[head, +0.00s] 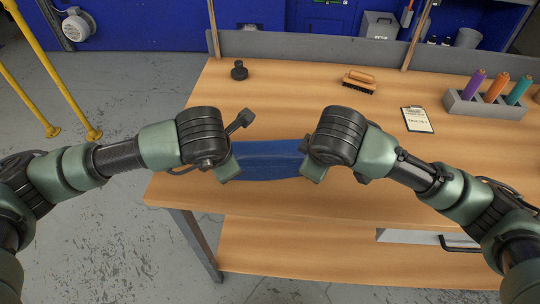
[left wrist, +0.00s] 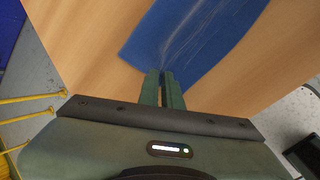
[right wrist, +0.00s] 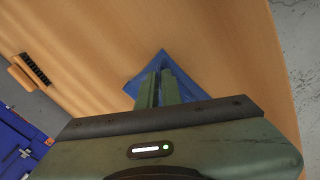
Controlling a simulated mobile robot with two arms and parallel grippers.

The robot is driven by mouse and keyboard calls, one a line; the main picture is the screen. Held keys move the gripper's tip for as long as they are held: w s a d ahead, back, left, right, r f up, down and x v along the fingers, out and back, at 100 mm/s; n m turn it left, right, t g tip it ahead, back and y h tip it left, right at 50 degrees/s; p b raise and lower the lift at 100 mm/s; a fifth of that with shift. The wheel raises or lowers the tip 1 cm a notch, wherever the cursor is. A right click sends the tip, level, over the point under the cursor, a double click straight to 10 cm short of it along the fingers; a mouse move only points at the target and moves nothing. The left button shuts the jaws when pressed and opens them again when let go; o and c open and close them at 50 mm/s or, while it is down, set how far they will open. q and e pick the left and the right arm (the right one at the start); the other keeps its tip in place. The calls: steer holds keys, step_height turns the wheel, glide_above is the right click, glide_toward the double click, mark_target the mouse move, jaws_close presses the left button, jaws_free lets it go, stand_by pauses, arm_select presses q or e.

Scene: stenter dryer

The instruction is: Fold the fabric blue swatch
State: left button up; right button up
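The blue swatch (head: 268,160) lies near the front edge of the wooden table, between my two grippers. My left gripper (head: 228,172) is at its left end. In the left wrist view its fingers (left wrist: 166,76) are close together on the swatch's edge, and creases run through the cloth (left wrist: 195,35) from the fingertips. My right gripper (head: 315,170) is at the right end. In the right wrist view its fingers (right wrist: 160,68) are close together on a blue corner (right wrist: 185,84) of the cloth. The fingers hide the exact pinch points.
The wooden table (head: 300,100) is clear behind the swatch. A black knob-like object (head: 239,71), a brush (head: 359,83), a clipboard (head: 417,120) and a grey holder with coloured spools (head: 485,104) stand farther back. Yellow rails (head: 55,75) are at the left.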

arm_select(q)
steer(key=o, duration=0.6)
arm_select(e)
steer(key=o, duration=0.6)
arm_select(q)
steer(key=shift+o, duration=0.2)
steer(key=shift+s, duration=0.1)
arm_select(e)
steer(key=shift+o, duration=0.2)
arm_select(q)
steer(key=shift+f, duration=0.1)
arm_select(e)
steer(key=shift+s, duration=0.1)
